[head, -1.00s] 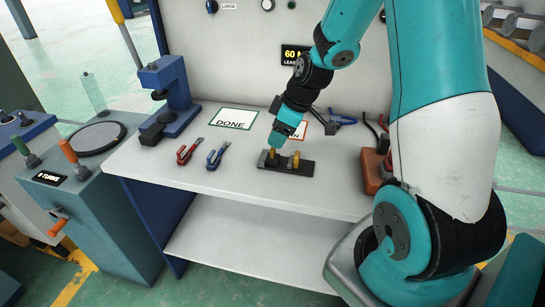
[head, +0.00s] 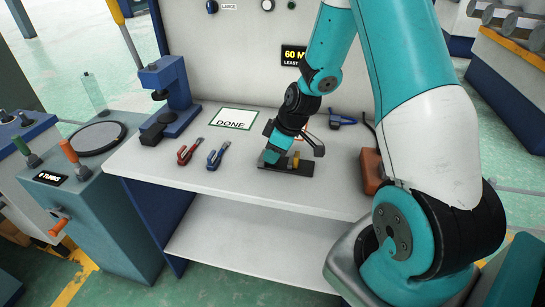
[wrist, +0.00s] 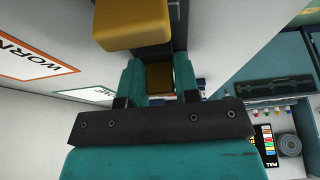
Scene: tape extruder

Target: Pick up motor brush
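A dark narrow holder (head: 303,170) lies on the bench top, with gold blocks standing in it that look like motor brushes. One gold block (head: 296,161) shows at the right of my gripper (head: 275,162) in the head view; this near block (wrist: 132,22) is large at the top of the wrist view. The other gold block (wrist: 160,78) shows between the two teal fingers of my gripper (wrist: 160,82) in the wrist view. The fingers are apart on either side of it and reach down to the holder. I cannot tell whether they press on it.
Red-handled pliers (head: 186,154), a blue-handled tool (head: 217,155) and a DONE card (head: 234,118) lie left of the holder. A blue press (head: 168,95) stands at the left. An orange-brown box (head: 371,172) is at the right. The bench front is clear.

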